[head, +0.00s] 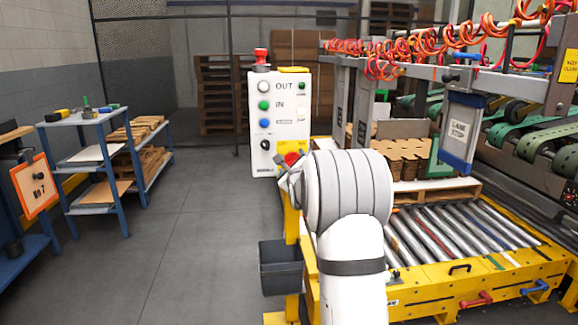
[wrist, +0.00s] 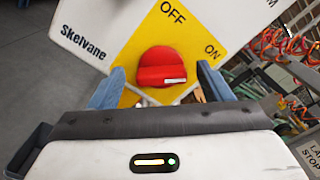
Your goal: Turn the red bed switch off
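The red bed switch (wrist: 162,68) is a red knob on a yellow plate marked OFF and ON, low on a white control panel (head: 261,110). In the wrist view a pale mark on the knob lies towards its lower right. In the head view the red knob (head: 291,158) shows just above my gripper (head: 284,172). My gripper's two blue-grey fingers (wrist: 162,88) stand apart, one on each side of the knob. I cannot tell whether they touch it. My arm hides part of the panel's lower right.
A yellow-framed roller conveyor (head: 450,238) with stacked cardboard on a pallet lies to the right. A dark bin (head: 279,268) hangs below the panel. A blue shelf cart (head: 88,150) stands left. The floor between is clear.

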